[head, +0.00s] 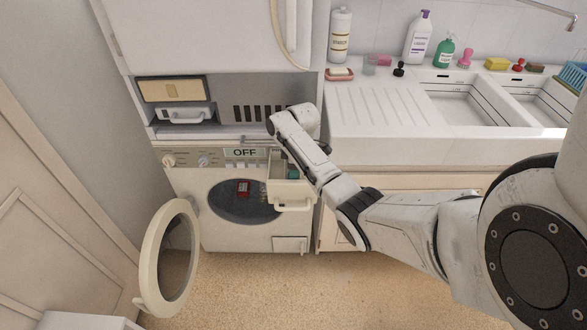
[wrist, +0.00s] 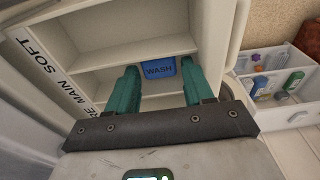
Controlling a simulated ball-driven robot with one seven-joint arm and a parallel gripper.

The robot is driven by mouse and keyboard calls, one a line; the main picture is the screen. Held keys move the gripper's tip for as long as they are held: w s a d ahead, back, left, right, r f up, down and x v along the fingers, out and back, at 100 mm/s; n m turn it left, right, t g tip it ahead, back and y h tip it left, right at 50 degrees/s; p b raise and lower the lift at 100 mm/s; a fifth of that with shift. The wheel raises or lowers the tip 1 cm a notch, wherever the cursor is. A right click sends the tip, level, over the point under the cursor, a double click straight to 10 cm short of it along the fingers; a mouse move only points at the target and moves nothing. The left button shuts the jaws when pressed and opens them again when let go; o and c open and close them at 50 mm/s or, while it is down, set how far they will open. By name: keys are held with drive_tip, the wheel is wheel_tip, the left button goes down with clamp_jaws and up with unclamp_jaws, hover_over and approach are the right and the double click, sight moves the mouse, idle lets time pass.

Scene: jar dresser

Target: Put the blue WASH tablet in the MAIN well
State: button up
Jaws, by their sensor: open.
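The blue WASH tablet (wrist: 159,68) shows in the wrist view inside the pulled-out detergent drawer (head: 294,204). It appears to lie in the middle well, in line with the MAIN label (wrist: 76,88), towards that well's right end. Labels ending in RE and reading SOFT mark the wells on either side. My gripper (wrist: 160,68) is open, with its teal fingertips on either side of the tablet and small gaps between. In the head view my wrist is above the drawer and hides part of it; the tablet cannot be made out there.
The washer's round door (head: 168,262) stands open at the left. A red item (head: 243,189) is in the drum. A shelf above holds a tan box (head: 172,90). The counter (head: 375,115) at right carries bottles and a sink.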

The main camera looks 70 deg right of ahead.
wheel_tip(320, 180, up, 13)
drive_tip(key=s, duration=0.1)
drive_tip(key=a+f+m, duration=0.1)
drive_tip(key=a+f, duration=0.4)
drive_tip(key=a, duration=0.8)
drive_tip(key=a+f+m, duration=0.1)
drive_tip(key=a+f, duration=0.5)
drive_tip(key=a, duration=0.7)
drive_tip(key=s+a+m, duration=0.1)
drive_tip(key=s+a, duration=0.3)
drive_tip(key=s, duration=0.4)
drive_tip(key=s+a+m, duration=0.2)
drive_tip(key=s+a, duration=0.3)
drive_tip(key=s, duration=0.3)
drive_tip(key=shift+s+a+h, duration=0.15)
drive_tip(key=shift+a+h, duration=0.1)
drive_tip(key=shift+h, duration=0.15)
drive_tip(key=shift+f, duration=0.1)
